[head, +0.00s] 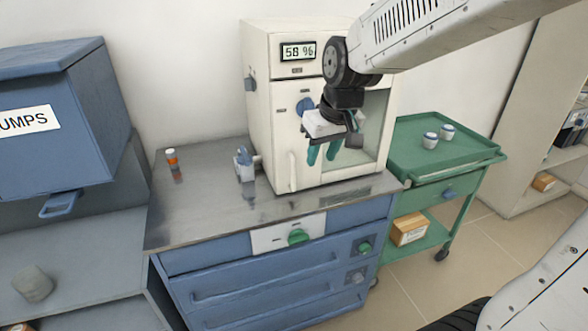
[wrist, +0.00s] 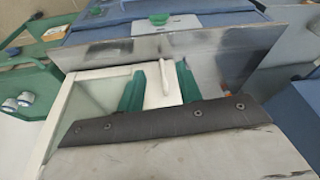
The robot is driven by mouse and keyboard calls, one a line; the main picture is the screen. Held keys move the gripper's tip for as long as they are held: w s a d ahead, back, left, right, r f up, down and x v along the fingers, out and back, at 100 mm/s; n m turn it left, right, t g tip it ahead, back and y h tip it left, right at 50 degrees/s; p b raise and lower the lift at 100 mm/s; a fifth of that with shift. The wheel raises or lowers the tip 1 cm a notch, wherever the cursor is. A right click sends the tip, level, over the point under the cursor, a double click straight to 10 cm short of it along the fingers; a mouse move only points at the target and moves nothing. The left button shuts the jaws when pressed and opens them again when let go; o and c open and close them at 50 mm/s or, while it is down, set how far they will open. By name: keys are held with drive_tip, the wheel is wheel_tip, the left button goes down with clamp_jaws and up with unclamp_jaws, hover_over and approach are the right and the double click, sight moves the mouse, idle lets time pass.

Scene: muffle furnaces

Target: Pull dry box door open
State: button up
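The dry box (head: 270,58) is a white cabinet on the metal-topped bench, with a display reading 58 %. Its front door (head: 285,130) looks closed and has a glass pane on the right. A vertical white handle (head: 292,170) is low on the door's left side. My gripper (head: 322,157) hangs in front of the door, to the right of the handle in the head view, with its green fingers apart and empty. In the wrist view, the handle (wrist: 166,72) shows between the two fingertips, and the gripper (wrist: 160,74) does not visibly touch it.
The metal bench top (head: 205,215) is mostly clear. An orange bottle (head: 172,159) and a small grey-blue item (head: 244,164) stand left of the box. A green cart (head: 440,165) with white cups stands at the right. A blue cabinet (head: 50,120) is at the left.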

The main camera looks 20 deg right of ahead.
drive_tip(key=t, duration=0.1)
hover_over(293, 169)
drive_tip(key=s, duration=0.3)
wheel_tip(293, 169, down, 7)
drive_tip(key=shift+n, duration=0.3)
drive_tip(key=x, duration=0.8)
drive_tip(key=shift+w+d+r, duration=0.1)
drive_tip(key=shift+w+d, duration=0.25)
drive_tip(key=shift+d, duration=0.05)
clamp_jaws()
